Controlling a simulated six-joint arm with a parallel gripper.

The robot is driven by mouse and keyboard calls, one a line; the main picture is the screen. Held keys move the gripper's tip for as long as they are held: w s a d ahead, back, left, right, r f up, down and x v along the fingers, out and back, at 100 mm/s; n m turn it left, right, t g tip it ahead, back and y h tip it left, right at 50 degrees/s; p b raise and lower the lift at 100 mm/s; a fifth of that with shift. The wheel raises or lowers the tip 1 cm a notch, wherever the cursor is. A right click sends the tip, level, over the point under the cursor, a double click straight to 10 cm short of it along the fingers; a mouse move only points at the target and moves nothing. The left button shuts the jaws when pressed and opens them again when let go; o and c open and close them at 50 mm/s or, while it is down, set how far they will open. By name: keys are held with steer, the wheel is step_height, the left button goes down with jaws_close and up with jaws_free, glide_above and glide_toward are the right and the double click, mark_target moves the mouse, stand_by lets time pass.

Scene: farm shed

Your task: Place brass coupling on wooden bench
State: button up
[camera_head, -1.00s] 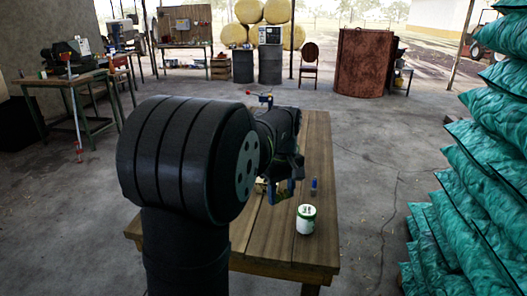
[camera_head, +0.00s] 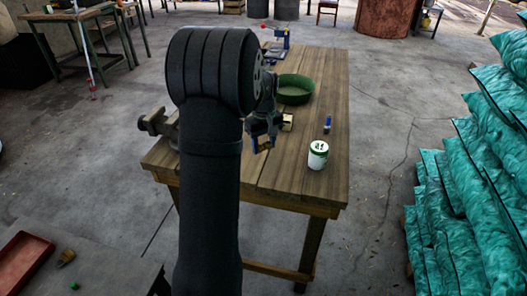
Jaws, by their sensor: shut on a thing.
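The wooden bench (camera_head: 318,98) stands in the middle of the view, its planked top partly hidden by my arm. My gripper (camera_head: 264,142) is over the near part of the bench top, pointing down. It is shut on the small brass coupling (camera_head: 265,148), which shows as a brass-coloured bit between the fingertips. I cannot tell how far it is above the wood.
A red tray (camera_head: 22,262) lies lower left. Green sacks (camera_head: 480,200) stand right.

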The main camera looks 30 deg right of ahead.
mark_target(263, 160)
steer(key=shift+w+f, duration=0.15)
steer(key=shift+f, duration=1.9)
steer(key=shift+f, duration=0.2)
steer(key=o, duration=1)
steer(key=shift+r, duration=0.1)
step_height(263, 160, up, 12)
steer(key=shift+r, duration=0.1)
